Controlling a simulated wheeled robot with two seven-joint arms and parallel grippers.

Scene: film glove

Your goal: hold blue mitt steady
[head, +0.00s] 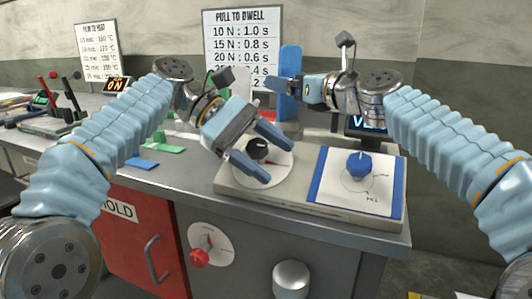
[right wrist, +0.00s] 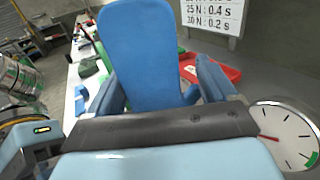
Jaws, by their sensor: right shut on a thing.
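The blue mitt (head: 291,58) stands upright in the head view, a tall flat shape with a rounded top, in front of the dwell chart. My right gripper (head: 287,88) comes in from the right and is shut on it. In the right wrist view the mitt (right wrist: 152,60) rises between the two fingers of my right gripper (right wrist: 160,88); its lower end is hidden by the gripper.
A blue knob (head: 359,163) sits on a blue-edged white panel at right. Small green blocks (head: 165,149) and a blue piece (head: 141,163) lie at left on the bench. A red tray (right wrist: 222,66) and a round gauge (right wrist: 287,137) show near the mitt.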

